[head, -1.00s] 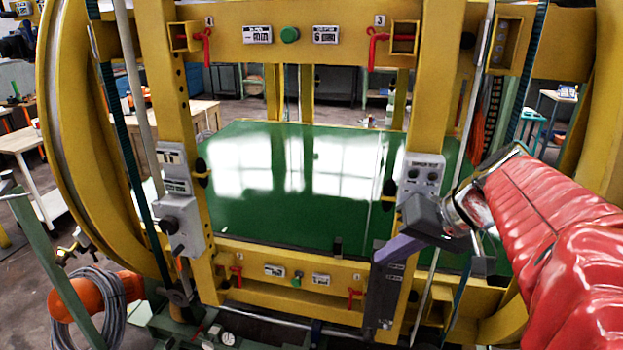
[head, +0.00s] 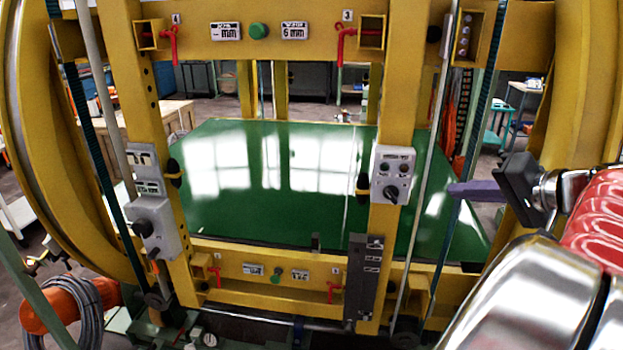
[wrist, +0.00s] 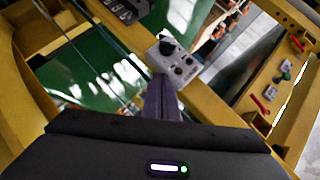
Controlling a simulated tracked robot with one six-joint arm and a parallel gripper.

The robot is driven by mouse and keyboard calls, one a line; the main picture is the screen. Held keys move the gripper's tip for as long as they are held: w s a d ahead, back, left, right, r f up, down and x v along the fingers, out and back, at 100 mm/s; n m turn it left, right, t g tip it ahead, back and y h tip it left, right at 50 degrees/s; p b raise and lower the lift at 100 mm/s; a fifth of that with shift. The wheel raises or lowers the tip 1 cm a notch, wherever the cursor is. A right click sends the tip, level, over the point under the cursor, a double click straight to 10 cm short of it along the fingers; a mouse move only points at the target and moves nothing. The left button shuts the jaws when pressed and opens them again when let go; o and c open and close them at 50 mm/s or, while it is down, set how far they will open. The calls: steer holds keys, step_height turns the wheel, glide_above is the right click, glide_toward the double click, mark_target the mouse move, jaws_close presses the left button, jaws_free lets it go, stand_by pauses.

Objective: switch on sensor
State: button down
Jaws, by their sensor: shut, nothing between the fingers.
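A grey control box (head: 393,175) with several dark round buttons and a black rotary knob (head: 391,194) is mounted on the right yellow post. It also shows in the wrist view (wrist: 178,62), just beyond the fingertips. Another grey box (head: 154,215) with a black knob and white label plates is on the left post. I cannot tell from the labels which one is the sensor switch. My gripper (head: 453,190) is shut and empty, its purple fingers pointing left toward the right box, with a gap showing in the head view. In the wrist view the fingers (wrist: 162,98) point at that box.
The yellow ring frame surrounds a green panel (head: 270,215). Red clamp levers (head: 345,43) sit on the crossbeams. A dark grey block (head: 364,275) hangs low on the right post. A thin pale rod (head: 428,140) runs beside the right box, near my fingers.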

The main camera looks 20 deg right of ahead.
glide_toward(397, 199)
steer(key=w+d, duration=0.2)
steer(key=w, duration=0.1)
steer(key=shift+w+a+f, duration=0.45)
steer(key=shift+a+f, duration=0.15)
steer(key=shift+a, duration=0.05)
steer(key=shift+w+a+f, duration=0.4)
steer(key=shift+a+f, duration=0.15)
steer(key=shift+a, duration=0.05)
